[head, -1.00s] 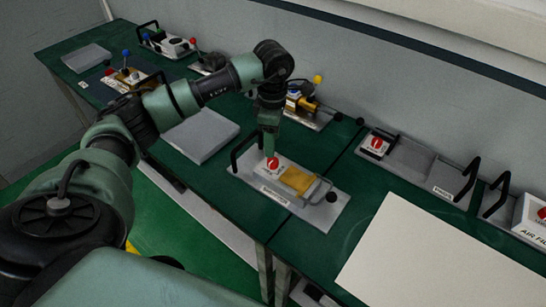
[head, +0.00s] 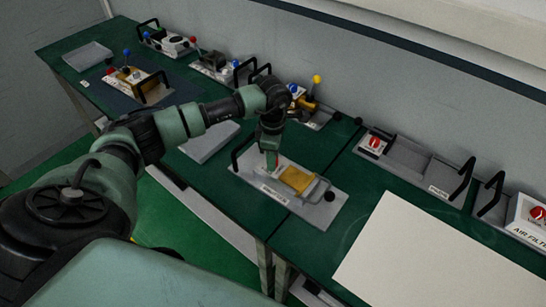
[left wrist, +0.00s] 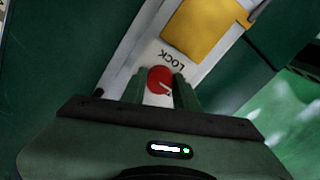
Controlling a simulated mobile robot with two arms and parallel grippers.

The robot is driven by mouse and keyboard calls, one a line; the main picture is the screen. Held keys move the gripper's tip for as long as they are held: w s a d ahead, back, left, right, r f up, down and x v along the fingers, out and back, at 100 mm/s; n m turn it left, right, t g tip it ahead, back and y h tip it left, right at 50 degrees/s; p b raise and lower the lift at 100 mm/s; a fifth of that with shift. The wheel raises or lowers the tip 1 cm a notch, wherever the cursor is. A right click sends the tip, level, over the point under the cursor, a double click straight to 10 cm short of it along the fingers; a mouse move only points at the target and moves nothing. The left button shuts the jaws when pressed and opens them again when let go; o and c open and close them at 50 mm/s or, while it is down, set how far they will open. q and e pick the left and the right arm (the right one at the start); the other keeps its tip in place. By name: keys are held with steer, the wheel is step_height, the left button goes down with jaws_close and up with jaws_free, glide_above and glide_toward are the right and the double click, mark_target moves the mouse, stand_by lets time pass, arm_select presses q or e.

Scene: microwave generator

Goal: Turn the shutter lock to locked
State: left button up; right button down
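The shutter lock is a red round knob (left wrist: 160,80) with a pale line across its face, on a white panel (left wrist: 187,72) lettered LOCK. My left gripper (left wrist: 160,92) points down at the knob, one finger on each side of it. The fingers stand apart by about the knob's width; I cannot tell whether they touch it. In the head view my left gripper (head: 271,160) is over the knob end of the grey lock unit (head: 322,213) and mostly hides the knob. A yellow plate (head: 297,179) lies beside the knob. My right gripper is not in view.
A black handle (head: 236,158) rises at the unit's left end and a black ball knob (head: 329,196) is at its right. A grey box (head: 207,143) lies left. Other units line the back wall. A large pale panel (head: 420,255) is at front right.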

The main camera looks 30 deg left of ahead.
arm_select(q)
jaws_close()
steer(key=n+b, duration=0.2)
steer(key=n, duration=0.1)
steer(key=shift+w+f+n+b, duration=0.1)
steer(key=shift+f+n+b, duration=0.05)
steer(key=shift+n+b, duration=0.2)
steer(key=n+b, duration=0.3)
steer(key=n, duration=0.2)
steer(key=n+b, duration=0.1)
steer(key=n, duration=0.4)
steer(key=shift+a+r+n+b, duration=0.15)
steer(key=shift+n+b, duration=0.65)
steer(key=shift+n, duration=1.35)
steer(key=o, duration=1.1)
jaws_free()
